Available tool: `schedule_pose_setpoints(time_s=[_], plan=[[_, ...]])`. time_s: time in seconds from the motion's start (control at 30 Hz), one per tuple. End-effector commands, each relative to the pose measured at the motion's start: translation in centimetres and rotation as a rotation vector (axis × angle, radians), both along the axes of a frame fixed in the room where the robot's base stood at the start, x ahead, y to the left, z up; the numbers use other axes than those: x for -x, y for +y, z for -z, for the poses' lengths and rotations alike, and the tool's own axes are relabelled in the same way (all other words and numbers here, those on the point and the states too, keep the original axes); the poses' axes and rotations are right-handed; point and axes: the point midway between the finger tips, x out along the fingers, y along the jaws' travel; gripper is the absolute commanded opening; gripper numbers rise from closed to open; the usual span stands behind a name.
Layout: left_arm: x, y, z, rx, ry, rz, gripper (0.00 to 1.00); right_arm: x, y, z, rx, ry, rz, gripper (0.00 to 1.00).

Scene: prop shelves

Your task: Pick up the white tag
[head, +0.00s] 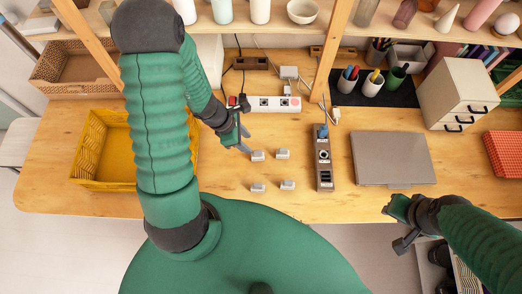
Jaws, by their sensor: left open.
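Several small white-grey tags lie on the wooden desk: one at the back left (257,155), one at the back right (282,153), one at the front left (258,188) and one at the front right (288,184). I cannot tell which one is the white tag meant. My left gripper (243,147) is open and empty, just left of the back left tag and apart from it. My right gripper (397,226) is beyond the desk's front edge, below the laptop, far from the tags; its jaw opening is unclear.
A yellow crate (90,184) stands left, partly behind my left arm. A power strip (272,104) lies behind the tags and a grey socket block (323,158) right of them. A closed grey laptop (393,158) and a white drawer box (455,92) are further right.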

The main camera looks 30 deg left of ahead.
Motion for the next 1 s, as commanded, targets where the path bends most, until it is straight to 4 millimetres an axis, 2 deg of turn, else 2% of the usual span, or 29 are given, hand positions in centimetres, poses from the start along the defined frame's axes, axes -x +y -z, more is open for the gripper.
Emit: schedule_pose_setpoints(time_s=[0.03,0.2,0.43,0.6,0.7,0.9,0.93,1.0], plan=[[-0.3,-0.5,2.0,0.003,0.004,0.0,0.43,0.0,0.0,1.1,0.0,0.0,0.0,0.31],[-1.6,-1.8,6.0,0.001,0.007,0.001,0.43,0.0,0.0,2.8,0.0,0.0,0.0,0.31],[-2.2,-2.8,8.2,0.0,0.004,0.002,0.43,0.0,0.0,3.7,0.0,0.0,0.0,0.31],[-2.6,-4.0,11.1,0.0,0.005,0.003,0.43,0.0,0.0,4.9,0.0,0.0,0.0,0.31],[-2.9,-4.3,11.9,-0.001,0.004,0.002,0.43,0.0,0.0,5.1,0.0,0.0,0.0,0.31],[-3.1,-4.3,11.9,-0.002,0.003,0.002,0.43,0.0,0.0,5.0,0.0,0.0,0.0,0.31],[-3.1,-4.3,11.9,-0.002,0.003,0.002,0.41,0.0,0.0,5.0,0.0,0.0,0.0,0.31],[-3.0,-4.3,11.9,-0.002,0.003,0.002,0.32,0.0,0.0,5.0,0.0,0.0,0.0,0.31]])
